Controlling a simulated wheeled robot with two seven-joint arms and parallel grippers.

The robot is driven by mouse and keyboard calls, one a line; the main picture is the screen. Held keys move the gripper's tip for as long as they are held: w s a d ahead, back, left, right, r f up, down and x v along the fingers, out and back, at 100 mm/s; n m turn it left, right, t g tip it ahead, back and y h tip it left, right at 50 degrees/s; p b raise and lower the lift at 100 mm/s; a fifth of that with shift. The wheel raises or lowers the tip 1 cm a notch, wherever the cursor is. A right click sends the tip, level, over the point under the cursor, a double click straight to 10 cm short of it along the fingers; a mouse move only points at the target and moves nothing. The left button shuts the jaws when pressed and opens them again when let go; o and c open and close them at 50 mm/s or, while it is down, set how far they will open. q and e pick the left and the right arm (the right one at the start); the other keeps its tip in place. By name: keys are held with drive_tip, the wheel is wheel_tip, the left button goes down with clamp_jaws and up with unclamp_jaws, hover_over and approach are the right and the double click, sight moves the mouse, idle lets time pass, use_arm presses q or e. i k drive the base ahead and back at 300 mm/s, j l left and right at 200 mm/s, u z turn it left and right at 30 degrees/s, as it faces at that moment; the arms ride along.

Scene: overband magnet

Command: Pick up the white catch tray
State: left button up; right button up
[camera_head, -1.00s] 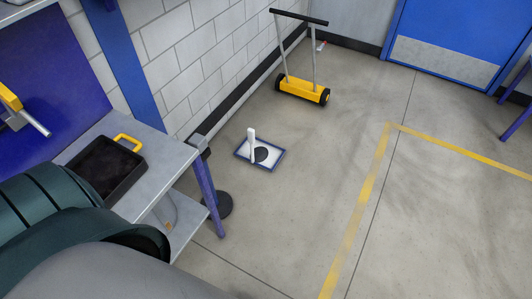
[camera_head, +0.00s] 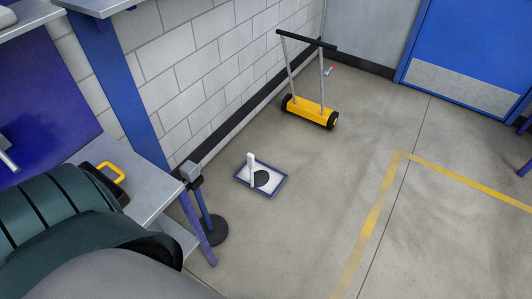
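The white catch tray (camera_head: 271,186) lies on the floor right of the workbench. It has a blue rim, a dark round patch inside and a white upright post (camera_head: 251,169) at its left side. It stands clear of everything around it. No gripper of mine shows in the head view, so I cannot see what either one holds. Large dark and grey rounded parts, which look like my own arm, cover the lower left.
A workbench (camera_head: 147,187) with a dark, yellow-handled tray (camera_head: 121,184) stands at left. A post with a round base (camera_head: 210,230) stands beside it. A yellow wheeled sweeper (camera_head: 309,112) stands by the block wall. Floor right of the catch tray is open, with yellow lines (camera_head: 378,217).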

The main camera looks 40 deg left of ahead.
sight(267, 181)
drive_tip(key=i, duration=3.75)
drive_tip(key=u, duration=3.7)
